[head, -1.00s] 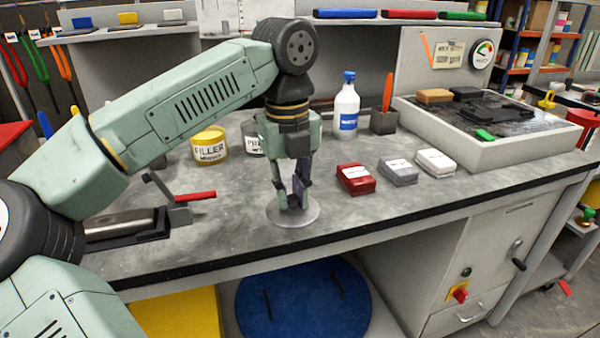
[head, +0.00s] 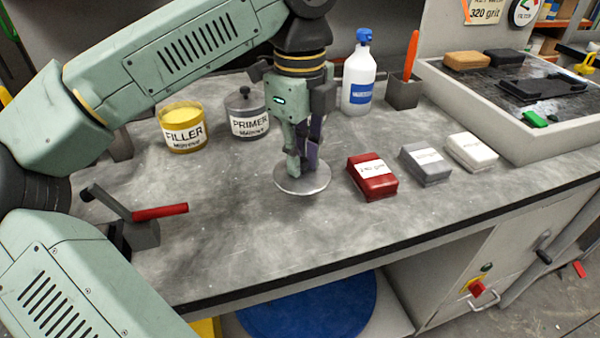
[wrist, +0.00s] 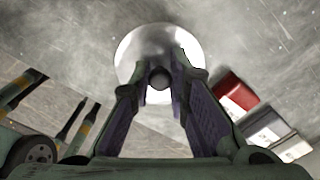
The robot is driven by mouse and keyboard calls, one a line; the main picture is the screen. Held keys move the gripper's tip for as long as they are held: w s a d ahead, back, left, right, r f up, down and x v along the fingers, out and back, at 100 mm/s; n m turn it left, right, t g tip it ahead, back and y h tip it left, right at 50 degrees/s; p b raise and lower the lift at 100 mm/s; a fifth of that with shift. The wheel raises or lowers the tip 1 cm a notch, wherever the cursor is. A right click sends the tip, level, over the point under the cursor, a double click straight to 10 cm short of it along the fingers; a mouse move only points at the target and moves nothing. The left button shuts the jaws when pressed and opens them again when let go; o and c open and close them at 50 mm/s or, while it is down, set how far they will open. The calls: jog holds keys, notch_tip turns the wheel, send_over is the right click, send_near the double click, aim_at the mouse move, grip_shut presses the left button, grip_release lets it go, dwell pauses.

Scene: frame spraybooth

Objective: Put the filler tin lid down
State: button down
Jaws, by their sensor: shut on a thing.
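The filler tin lid (head: 290,185) is a round, silvery disc with a small dark knob. My gripper (head: 303,168) points down over its middle and is shut on the knob. In the wrist view the lid (wrist: 134,50) lies beyond the fingertips, with the knob between them (wrist: 160,78). The lid is level at the grey benchtop; I cannot tell whether it touches the surface or hovers just above it. The filler tin (head: 183,130) is yellow and stands open at the back left, its yellow filling showing.
The primer tin (head: 248,122), lidded, stands behind my gripper. Red (head: 372,180), grey (head: 425,165) and white (head: 471,152) blocks lie to the right. A red-handled clamp (head: 160,212) is at left. The bench in front of the lid is clear.

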aim_at(300, 177)
jog(key=shift+f, duration=2.2)
jog(key=shift+f, duration=0.2)
jog(key=c, duration=1.5)
grip_release()
jog(key=shift+c, duration=0.2)
jog(key=shift+r, duration=0.1)
notch_tip(300, 177, up, 12)
jog(key=shift+r, duration=0.15)
